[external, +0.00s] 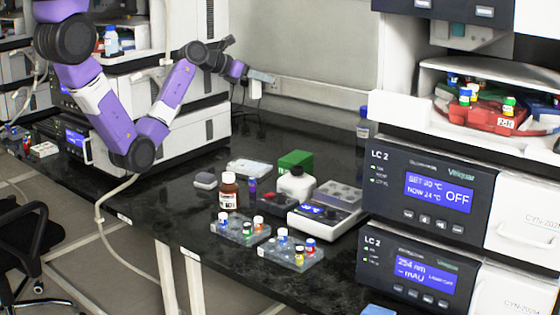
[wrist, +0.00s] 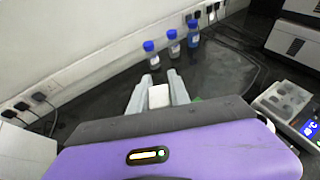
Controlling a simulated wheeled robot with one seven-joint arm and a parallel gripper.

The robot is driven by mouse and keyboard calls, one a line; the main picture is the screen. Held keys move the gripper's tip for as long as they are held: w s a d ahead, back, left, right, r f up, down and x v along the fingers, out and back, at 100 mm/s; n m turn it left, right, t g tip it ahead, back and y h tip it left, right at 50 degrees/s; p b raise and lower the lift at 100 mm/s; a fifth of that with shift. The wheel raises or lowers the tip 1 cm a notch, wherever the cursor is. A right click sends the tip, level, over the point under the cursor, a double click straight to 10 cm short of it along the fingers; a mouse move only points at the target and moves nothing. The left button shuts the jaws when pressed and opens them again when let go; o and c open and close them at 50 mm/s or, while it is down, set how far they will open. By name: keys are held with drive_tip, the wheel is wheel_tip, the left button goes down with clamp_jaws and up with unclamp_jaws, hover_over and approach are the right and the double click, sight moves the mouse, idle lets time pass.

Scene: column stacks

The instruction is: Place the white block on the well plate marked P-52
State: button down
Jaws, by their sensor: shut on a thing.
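My gripper (wrist: 160,80) is shut on a white block (wrist: 158,96), which shows between its two pale fingers in the wrist view. In the external view my gripper (external: 262,77) is raised near the back wall, above the bench. I can read no P-52 mark in either view.
Blue-capped bottles (wrist: 172,43) stand by the back wall. Two vial racks (external: 240,230) (external: 290,252), a brown bottle (external: 228,190), a white bottle (external: 296,183) and a green box (external: 296,160) crowd the bench middle. LC 2 units (external: 430,200) stand at right.

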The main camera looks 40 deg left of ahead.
drive_tip(key=a, duration=0.4)
hover_over(256, 162)
drive_tip(key=shift+n+t+y, duration=0.3)
drive_tip(key=shift+y, duration=0.1)
drive_tip(key=f, duration=2.2)
drive_tip(key=shift+w+f, duration=0.2)
drive_tip(key=shift+f, duration=0.15)
drive_tip(key=c, duration=1.2)
unclamp_jaws()
drive_tip(key=shift+s+a+r, duration=0.1)
drive_tip(key=shift+s+r, duration=0.05)
drive_tip(key=shift+r, duration=0.1)
drive_tip(key=s+a, duration=0.2)
drive_tip(key=s, duration=0.4)
drive_tip(key=s+a+r, duration=0.1)
drive_tip(key=s+a, duration=0.2)
drive_tip(key=s, duration=0.4)
drive_tip(key=shift+s+a, duration=0.15)
drive_tip(key=shift+a, duration=0.1)
